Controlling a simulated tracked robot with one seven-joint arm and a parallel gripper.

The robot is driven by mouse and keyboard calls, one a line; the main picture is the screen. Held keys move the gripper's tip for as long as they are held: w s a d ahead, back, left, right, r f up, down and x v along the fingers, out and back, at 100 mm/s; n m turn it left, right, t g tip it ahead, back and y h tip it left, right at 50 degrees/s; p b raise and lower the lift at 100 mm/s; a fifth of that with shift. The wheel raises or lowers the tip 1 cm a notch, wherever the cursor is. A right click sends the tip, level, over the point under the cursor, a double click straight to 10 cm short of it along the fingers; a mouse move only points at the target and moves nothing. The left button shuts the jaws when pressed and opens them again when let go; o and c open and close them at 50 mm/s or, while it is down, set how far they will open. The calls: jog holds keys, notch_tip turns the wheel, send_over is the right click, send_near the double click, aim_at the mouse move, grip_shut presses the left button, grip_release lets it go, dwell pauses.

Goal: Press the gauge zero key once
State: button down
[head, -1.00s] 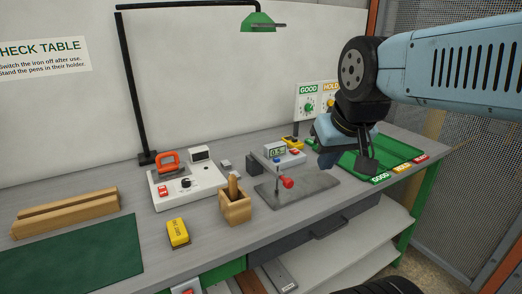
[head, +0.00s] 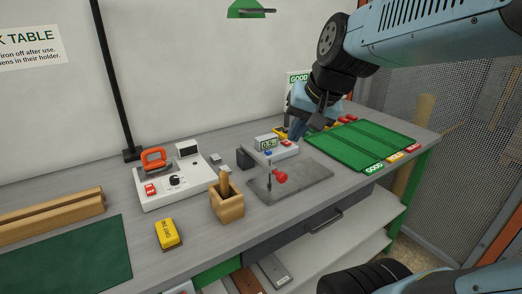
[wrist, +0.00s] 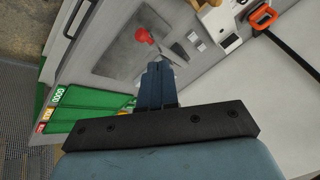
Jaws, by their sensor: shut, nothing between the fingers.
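The gauge (head: 283,153) is a light grey box with a small display on top reading about 0.5, on the bench behind a dark grey plate. It has a blue key (head: 268,153) at the front and a red key (head: 287,143) at the right; their lettering is too small to read. My gripper (head: 296,134) is shut and empty, pointing down by the gauge's right end, close to the red key. Contact cannot be told. In the wrist view my shut fingers (wrist: 157,70) point towards the plate and the red knob (wrist: 144,35), and hide part of the view.
A red-knobbed lever (head: 280,177) stands on the plate (head: 310,180) in front of the gauge. A green sorting tray (head: 365,142) lies right, a wooden pen holder (head: 227,206) left.

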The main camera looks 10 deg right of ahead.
jog(key=w+a+f+m+y, duration=0.1)
jog(key=w+f+m+y, duration=0.15)
jog(key=w+m, duration=0.85)
jog(key=m+t, duration=0.3)
jog(key=m, duration=0.4)
send_over(268, 152)
notch_tip(268, 152, down, 7)
jog(key=shift+d+f, duration=0.15)
jog(key=shift+d, duration=0.15)
jog(key=shift+f, duration=4.4)
jog(key=shift+f, duration=0.8)
jog(key=shift+r, duration=0.9)
